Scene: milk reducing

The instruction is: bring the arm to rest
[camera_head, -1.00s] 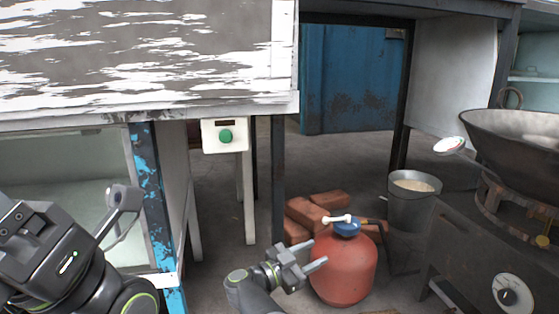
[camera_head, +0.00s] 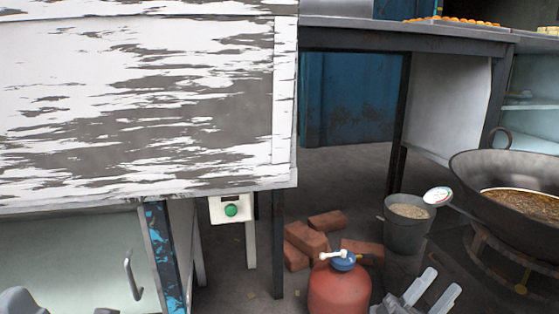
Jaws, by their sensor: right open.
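My right gripper (camera_head: 432,290) is at the bottom of the head view, right of the red gas cylinder. Its two light fingertips are spread apart with nothing between them. The rest of that arm is mostly cut off by the lower edge. Only small dark and grey parts of my left arm show at the bottom left corner, and I cannot make out its jaws clearly.
The red gas cylinder (camera_head: 338,289) stands close beside my right gripper. Bricks (camera_head: 305,238) lie behind it. A grey bucket (camera_head: 406,231) and a large wok (camera_head: 505,208) on a stove are at the right. A peeling white cabinet (camera_head: 140,100) fills the left.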

